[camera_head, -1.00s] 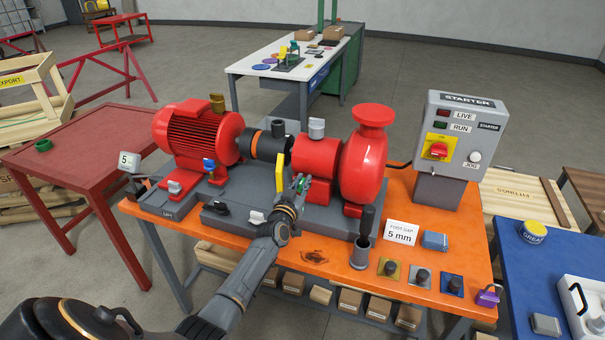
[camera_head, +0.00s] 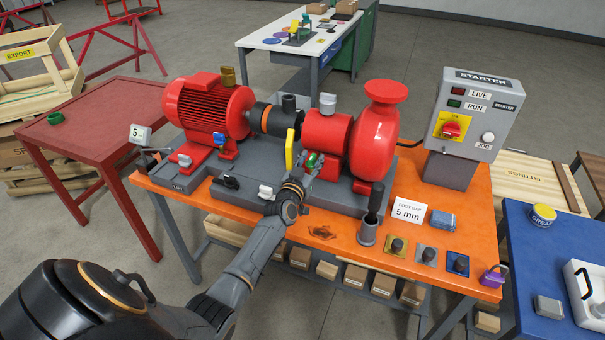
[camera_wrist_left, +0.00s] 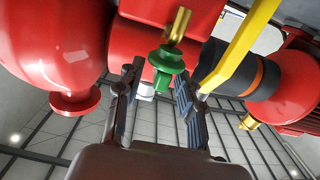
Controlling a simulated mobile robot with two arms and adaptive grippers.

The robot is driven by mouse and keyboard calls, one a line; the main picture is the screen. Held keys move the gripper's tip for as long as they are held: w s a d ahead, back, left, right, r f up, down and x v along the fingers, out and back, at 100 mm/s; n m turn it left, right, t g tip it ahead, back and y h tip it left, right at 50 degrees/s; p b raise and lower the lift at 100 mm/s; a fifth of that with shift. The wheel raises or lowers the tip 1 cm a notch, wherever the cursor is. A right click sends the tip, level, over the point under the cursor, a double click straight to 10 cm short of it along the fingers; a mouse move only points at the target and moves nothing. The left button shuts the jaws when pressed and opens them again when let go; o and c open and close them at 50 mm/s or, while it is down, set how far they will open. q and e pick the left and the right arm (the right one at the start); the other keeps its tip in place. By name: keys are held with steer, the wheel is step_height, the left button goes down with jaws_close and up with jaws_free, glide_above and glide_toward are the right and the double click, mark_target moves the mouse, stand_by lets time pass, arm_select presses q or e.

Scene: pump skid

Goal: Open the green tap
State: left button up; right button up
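The green tap (camera_wrist_left: 165,62) hangs on a brass stem (camera_wrist_left: 179,26) from the red pump housing in the left wrist view. My left gripper (camera_wrist_left: 157,92) is open, with one finger to each side of the tap and visible gaps to it. In the head view the green tap (camera_head: 312,160) is a small patch beside the gripper (camera_head: 311,170), partly hidden by the fingers. A yellow bar (camera_head: 290,148) stands just left of them. My right gripper is not in view.
The red pump (camera_head: 373,140) and motor (camera_head: 207,108) sit on an orange bench (camera_head: 318,234). A grey cup with a black handle (camera_head: 367,234) stands right of my left gripper. The starter box (camera_head: 472,118) stands at the bench's right. The yellow bar (camera_wrist_left: 238,45) is close to the right finger.

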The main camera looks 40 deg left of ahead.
arm_select(q)
steer(key=v, duration=1)
steer(key=shift+s, duration=0.4)
